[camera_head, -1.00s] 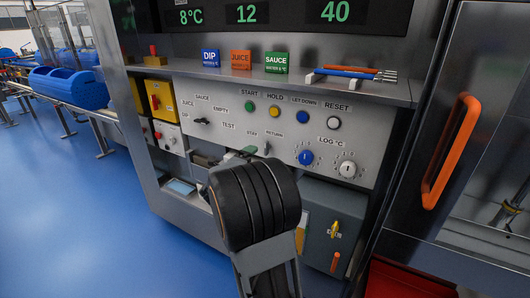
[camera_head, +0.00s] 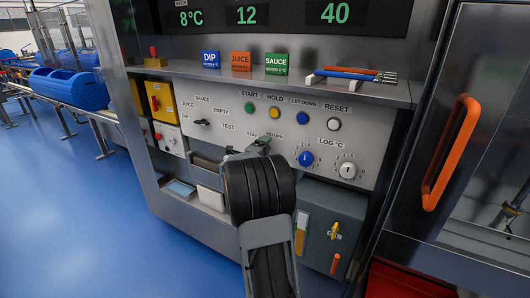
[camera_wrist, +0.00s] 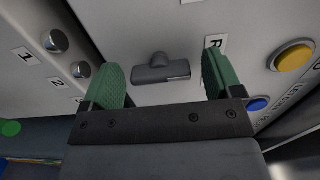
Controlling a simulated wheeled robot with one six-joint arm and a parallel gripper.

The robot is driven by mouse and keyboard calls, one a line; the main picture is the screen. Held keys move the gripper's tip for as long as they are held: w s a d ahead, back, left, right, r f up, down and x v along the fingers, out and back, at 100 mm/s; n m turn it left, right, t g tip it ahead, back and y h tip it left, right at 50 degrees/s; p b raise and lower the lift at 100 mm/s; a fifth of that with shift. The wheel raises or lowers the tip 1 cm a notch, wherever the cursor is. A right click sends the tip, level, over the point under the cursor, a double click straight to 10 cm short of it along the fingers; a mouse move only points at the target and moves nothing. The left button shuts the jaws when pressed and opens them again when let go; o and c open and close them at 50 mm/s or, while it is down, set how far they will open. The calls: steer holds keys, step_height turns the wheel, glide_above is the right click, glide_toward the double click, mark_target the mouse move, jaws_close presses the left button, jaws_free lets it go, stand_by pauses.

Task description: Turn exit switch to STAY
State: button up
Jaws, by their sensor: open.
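The exit switch is a small grey knob (camera_wrist: 160,70) with a bar handle on the pale panel, seen in the wrist view. Its bar lies nearly level in that picture, with one end towards a label starting with R at the right. My gripper (camera_wrist: 163,84) is open, with one green-padded finger on each side of the knob and a gap at both sides. In the head view my gripper (camera_head: 261,144) is at the panel just below the STAY label (camera_head: 252,134) and RETURN label (camera_head: 275,135), and it hides the switch there.
Green (camera_head: 249,107), yellow (camera_head: 274,112), blue (camera_head: 302,117) and white (camera_head: 334,124) buttons sit above. A blue dial (camera_head: 306,158) and white dial (camera_head: 347,170) are close at the right. A black selector (camera_head: 202,122) is at the left. A shelf (camera_head: 300,84) juts out above.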

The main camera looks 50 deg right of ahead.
steer(key=c, duration=0.9)
steer(key=shift+n, duration=0.3)
steer(key=n+p, duration=0.2)
steer(key=n, duration=0.3)
steer(key=shift+r+n+p, duration=0.1)
steer(key=shift+n+p, duration=0.2)
steer(key=n+p, duration=0.2)
steer(key=n, duration=0.3)
steer(key=shift+n+p, duration=0.3)
steer(key=shift+p, duration=0.05)
steer(key=o, duration=0.9)
